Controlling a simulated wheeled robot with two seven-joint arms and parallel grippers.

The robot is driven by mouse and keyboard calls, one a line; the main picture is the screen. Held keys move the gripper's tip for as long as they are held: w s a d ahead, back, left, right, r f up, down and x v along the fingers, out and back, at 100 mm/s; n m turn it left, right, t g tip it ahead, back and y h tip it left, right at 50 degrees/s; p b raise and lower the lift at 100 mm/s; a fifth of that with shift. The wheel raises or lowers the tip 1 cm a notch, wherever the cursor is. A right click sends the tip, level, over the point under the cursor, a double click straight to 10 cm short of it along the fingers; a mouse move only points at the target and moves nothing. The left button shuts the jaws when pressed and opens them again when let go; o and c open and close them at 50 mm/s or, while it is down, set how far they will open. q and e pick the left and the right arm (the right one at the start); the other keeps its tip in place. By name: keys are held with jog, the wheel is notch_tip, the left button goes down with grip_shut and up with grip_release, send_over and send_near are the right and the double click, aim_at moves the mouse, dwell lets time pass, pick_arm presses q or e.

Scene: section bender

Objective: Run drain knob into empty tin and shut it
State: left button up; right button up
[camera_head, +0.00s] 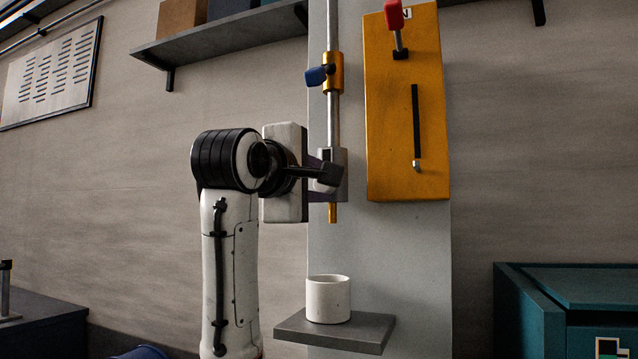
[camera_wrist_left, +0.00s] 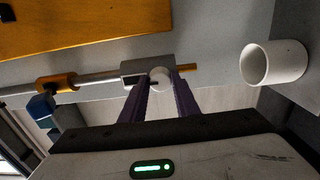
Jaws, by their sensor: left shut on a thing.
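The drain knob is a pale round knob (camera_wrist_left: 160,76) on a grey block (camera_head: 340,172) low on a vertical metal pipe. My left gripper (camera_head: 325,174) reaches in from the left and is shut on the knob, one purple finger on each side in the left wrist view (camera_wrist_left: 157,80). In the head view the gripper hides the knob. A short brass spout (camera_head: 333,213) points down below the block. The white tin (camera_head: 328,300) stands upright and open-topped on a small grey shelf (camera_head: 368,332) below the spout, with a gap between. Its bottom inside is not clearly visible. My right gripper is not in view.
Higher on the pipe is a brass fitting (camera_head: 334,72) with a blue handle (camera_head: 318,75). A yellow panel (camera_head: 405,110) with a red-topped lever (camera_head: 396,22) and a dark slot stands to the right. A teal cabinet (camera_head: 575,300) stands at lower right.

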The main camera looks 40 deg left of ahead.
pick_arm(q)
jog(key=o, duration=1)
jog(key=shift+o, duration=0.2)
jog(key=shift+s, duration=0.1)
jog(key=b+v, duration=0.5)
jog(key=v, duration=0.5)
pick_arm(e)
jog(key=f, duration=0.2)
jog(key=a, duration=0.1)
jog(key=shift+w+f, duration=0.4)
pick_arm(q)
jog(key=shift+a+f, duration=0.1)
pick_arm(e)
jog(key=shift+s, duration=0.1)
